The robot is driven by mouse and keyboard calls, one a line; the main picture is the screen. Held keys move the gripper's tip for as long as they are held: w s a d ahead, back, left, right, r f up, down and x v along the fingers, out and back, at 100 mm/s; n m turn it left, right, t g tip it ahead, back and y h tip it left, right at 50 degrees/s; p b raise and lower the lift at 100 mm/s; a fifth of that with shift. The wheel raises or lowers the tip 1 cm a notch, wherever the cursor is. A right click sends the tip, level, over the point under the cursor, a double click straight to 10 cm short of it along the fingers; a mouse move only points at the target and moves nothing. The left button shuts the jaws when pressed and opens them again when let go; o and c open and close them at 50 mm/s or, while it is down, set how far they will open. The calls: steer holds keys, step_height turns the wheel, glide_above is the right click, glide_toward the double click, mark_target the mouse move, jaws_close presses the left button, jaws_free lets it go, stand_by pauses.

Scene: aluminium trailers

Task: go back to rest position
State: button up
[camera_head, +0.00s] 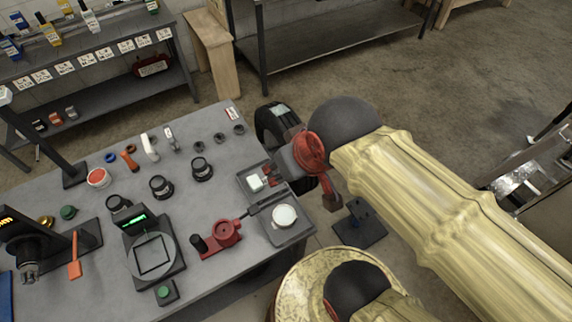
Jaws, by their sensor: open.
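My gripper (308,168) is at the end of my arm, just off the right edge of the grey workbench (105,220). Its red and grey body points down and left, next to a small tray on the bench corner. It looks open, and I see nothing held in it. The fingertips are partly hard to make out against the tray. My arm, in a yellowish cover, comes in from the lower right.
The bench holds a small grey tray (248,172), a red clamp-like tool (222,234), a scale with a green display (153,254), and several dark knobs. Shelves stand at the back. The floor (400,80) behind is clear.

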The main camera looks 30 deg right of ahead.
step_height(320, 180, down, 4)
steer(key=b, duration=0.4)
steer(key=shift+f, duration=0.25)
steer(key=shift+c, duration=0.3)
stand_by(0.6)
